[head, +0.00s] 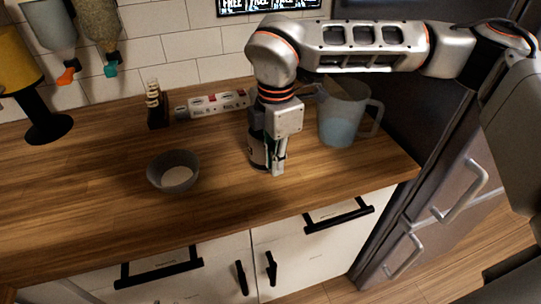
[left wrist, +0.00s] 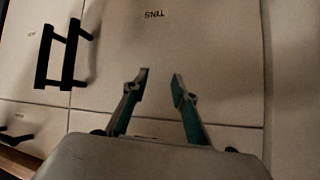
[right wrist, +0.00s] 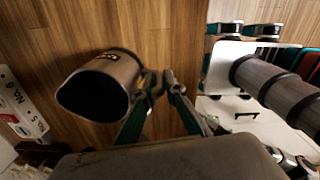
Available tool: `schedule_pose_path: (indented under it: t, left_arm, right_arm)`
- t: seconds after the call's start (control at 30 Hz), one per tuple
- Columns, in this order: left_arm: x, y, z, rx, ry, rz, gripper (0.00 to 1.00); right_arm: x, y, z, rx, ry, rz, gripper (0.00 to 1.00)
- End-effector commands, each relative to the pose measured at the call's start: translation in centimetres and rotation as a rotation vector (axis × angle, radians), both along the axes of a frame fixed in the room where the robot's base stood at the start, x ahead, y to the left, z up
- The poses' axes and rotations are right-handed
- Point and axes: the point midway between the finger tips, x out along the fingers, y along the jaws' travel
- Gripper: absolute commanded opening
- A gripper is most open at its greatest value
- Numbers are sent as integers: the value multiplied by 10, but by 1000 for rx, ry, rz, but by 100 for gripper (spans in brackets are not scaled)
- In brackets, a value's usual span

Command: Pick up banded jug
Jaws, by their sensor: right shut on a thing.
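The banded jug (right wrist: 98,88) is a steel jug with a dark band near its base and a dark open mouth. In the right wrist view it lies left of my right gripper (right wrist: 162,82), whose fingertips are shut on its handle side. In the head view the jug (head: 256,153) is mostly hidden behind my right gripper (head: 276,170), which points down at the wooden counter. I cannot tell whether the jug touches the counter. My left gripper (left wrist: 160,80) is open and empty, in front of white cabinet fronts in the left wrist view.
A grey bowl (head: 173,170) stands left of the jug. A large clear pitcher (head: 341,118) stands close on the right. A power strip (head: 213,103) and a small dark holder (head: 156,106) are at the back. The front counter is mostly clear.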

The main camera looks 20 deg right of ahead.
Motion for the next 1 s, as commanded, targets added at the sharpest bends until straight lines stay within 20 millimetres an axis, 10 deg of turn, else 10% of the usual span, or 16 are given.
schedule_pose_path:
  t: [1.0]
  left_arm:
    - [0, 0, -2, 0, 1, 1, 27]
  right_arm:
    - [1, 0, 85, 1, -5, -1, 0]
